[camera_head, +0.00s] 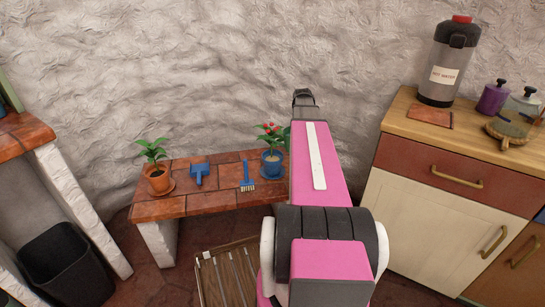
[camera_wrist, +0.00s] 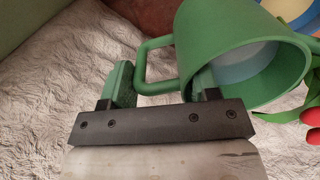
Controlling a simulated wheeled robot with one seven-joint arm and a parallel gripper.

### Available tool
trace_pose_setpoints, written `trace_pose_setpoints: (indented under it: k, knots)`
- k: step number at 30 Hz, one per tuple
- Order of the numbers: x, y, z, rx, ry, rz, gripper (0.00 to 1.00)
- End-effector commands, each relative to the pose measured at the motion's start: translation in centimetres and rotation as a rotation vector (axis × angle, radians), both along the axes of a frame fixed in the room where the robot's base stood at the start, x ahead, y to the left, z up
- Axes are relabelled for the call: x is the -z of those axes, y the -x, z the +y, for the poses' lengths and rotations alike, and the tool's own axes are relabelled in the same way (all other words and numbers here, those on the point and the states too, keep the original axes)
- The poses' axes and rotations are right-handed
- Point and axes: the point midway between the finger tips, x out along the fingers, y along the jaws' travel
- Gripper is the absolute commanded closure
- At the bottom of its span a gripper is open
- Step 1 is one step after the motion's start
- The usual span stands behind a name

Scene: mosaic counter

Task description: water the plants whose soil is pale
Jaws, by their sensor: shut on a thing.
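My gripper (camera_wrist: 162,85) is shut on the handle of a green can (camera_wrist: 240,45) in the wrist view. The can's open mouth shows a pale blue-white inside. In the head view my pink arm hides the gripper and most or all of the can. On the low tiled bench, a leafy plant in a terracotta pot (camera_head: 158,181) stands at the left. A red-berried plant in a blue pot (camera_head: 271,164) stands at the right, beside my arm. Its red berries (camera_wrist: 314,117) also show close by the can in the wrist view. I cannot tell either pot's soil shade.
A blue dustpan (camera_head: 200,172) and a blue brush (camera_head: 247,180) lie on the bench (camera_head: 185,207) between the pots. A wooden crate (camera_head: 230,275) and a black bin (camera_head: 65,265) stand on the floor. A counter at right bears a hot-water flask (camera_head: 447,65).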

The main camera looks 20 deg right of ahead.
Motion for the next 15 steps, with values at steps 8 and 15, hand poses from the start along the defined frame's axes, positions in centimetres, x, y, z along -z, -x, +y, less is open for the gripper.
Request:
trace_pose_setpoints:
  k: [8,15]
  knots:
    - [0.0,-0.2,1.4,0.000,0.000,0.000,0.87]
    - [0.0,-0.4,2.6,-0.001,0.000,0.000,0.87]
